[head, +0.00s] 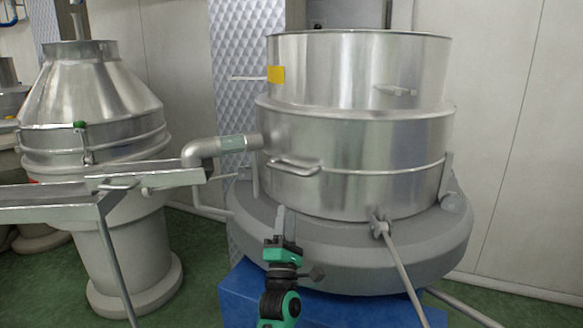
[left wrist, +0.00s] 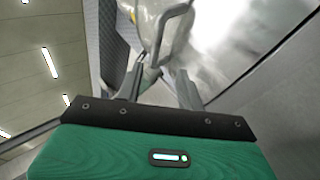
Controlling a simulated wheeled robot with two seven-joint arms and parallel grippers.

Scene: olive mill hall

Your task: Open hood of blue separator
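The separator with the blue base (head: 252,300) stands in the middle of the head view. Its hood (head: 350,150) is a wide stepped steel drum sitting level on a grey round body (head: 420,245); it looks closed. A bar handle (head: 296,167) sticks out of the hood's front left; it also shows at the top of the left wrist view (left wrist: 160,38). My left gripper (head: 285,222) is below this handle, fingers pointing up, apart from it. In the left wrist view the fingers (left wrist: 165,80) are spread with nothing between them. My right gripper is not in view.
A steel pipe elbow (head: 205,150) joins the hood's left side, beside a metal trough (head: 60,200). A second cone-topped separator (head: 95,110) stands at left. A clamp with a long rod (head: 395,255) is at the hood's front right. Walls close off the back.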

